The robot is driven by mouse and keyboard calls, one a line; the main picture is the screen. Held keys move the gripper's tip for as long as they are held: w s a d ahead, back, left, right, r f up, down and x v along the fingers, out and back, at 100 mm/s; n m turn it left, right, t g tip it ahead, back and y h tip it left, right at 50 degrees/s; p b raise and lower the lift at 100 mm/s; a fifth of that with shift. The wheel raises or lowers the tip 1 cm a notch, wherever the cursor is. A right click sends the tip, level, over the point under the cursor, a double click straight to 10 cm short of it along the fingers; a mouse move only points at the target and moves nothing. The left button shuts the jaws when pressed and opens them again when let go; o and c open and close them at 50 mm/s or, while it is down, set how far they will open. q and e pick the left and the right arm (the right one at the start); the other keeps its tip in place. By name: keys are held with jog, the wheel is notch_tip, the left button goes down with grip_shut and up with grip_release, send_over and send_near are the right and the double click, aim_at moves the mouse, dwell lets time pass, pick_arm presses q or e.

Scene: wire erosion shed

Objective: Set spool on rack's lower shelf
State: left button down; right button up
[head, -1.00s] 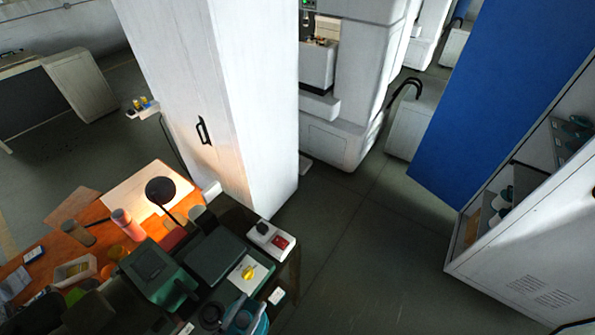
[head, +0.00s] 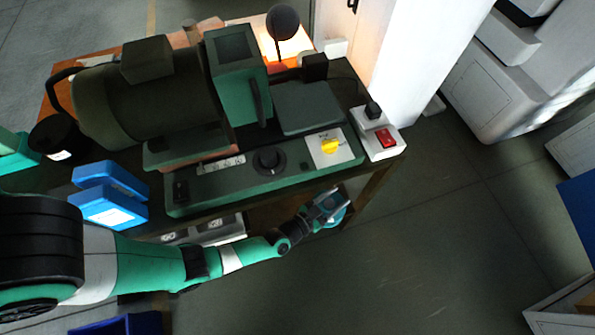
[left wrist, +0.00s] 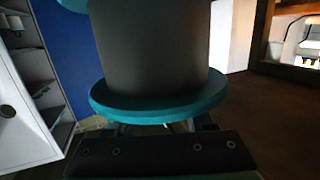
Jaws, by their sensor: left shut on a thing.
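The spool (left wrist: 150,50) has a dark wound body and teal flanges and fills the middle of the left wrist view. In the head view only a small blue-teal part of it (head: 335,215) shows at the end of my arm. My left gripper (head: 326,204) is shut on the spool, beside the front right of the workbench. An open grey-white shelved unit (left wrist: 42,65), possibly the rack, stands at the left of the wrist view. A corner of it (head: 565,312) shows at the lower right of the head view. Its lower shelf is not clear. My right gripper is out of view.
The workbench carries a green machine (head: 260,180) with a yellow knob, a switch box (head: 380,137) and blue boxes (head: 110,195). A blue panel (head: 578,215) stands at the right edge. The floor (head: 450,230) between bench and shelved unit is clear.

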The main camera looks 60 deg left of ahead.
pick_arm(q)
jog(key=w+a+f+n+g+y+b, duration=0.1)
jog(key=a+f+n+y+b, duration=0.15)
jog(key=a+f+b, duration=0.45)
jog(key=a+f+n+g+y+b, duration=0.15)
jog(key=f+y+b, duration=0.25)
jog(key=f+b, duration=0.6)
jog(key=shift+n, duration=0.5)
jog(key=s+a+f+b, duration=0.2)
jog(key=s+f+b, duration=0.2)
jog(key=f, duration=0.1)
jog(key=s+a+f+b, duration=0.3)
jog(key=s+f+b, duration=0.1)
jog(key=f, duration=0.1)
jog(key=s+a+f+b, duration=0.3)
jog(key=s+f+b, duration=0.1)
jog(key=f, duration=0.1)
jog(key=shift+s+a+f, duration=0.15)
jog(key=shift+r, duration=0.2)
jog(key=shift+f, duration=0.15)
jog(key=shift+c, duration=1.3)
grip_release()
jog(key=shift+f, duration=0.1)
